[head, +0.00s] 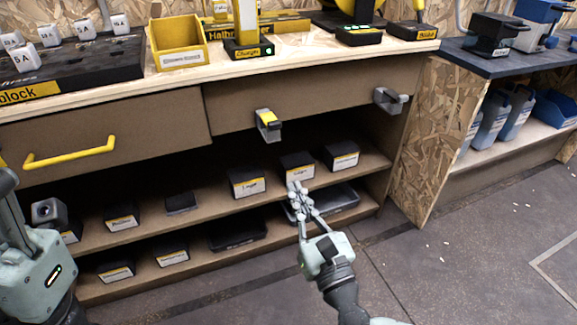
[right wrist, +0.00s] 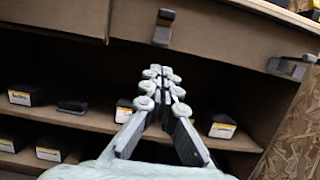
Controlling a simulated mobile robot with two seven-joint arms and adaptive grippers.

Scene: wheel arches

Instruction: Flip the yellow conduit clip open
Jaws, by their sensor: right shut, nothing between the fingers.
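The yellow conduit clip (head: 267,119) is a small grey fitting with a yellow top face. It sits on the brown front panel under the bench top, right of centre of the head view's bench. In the right wrist view the clip (right wrist: 164,26) is straight ahead, above the fingertips. My right gripper (head: 297,188) is shut and empty. It is in front of the shelves, below and slightly right of the clip, and apart from it.
A plain grey fitting (head: 391,100) sits on the panel right of the clip. A yellow drawer handle (head: 70,152) is at left. A chipboard side panel (head: 437,135) is at right.

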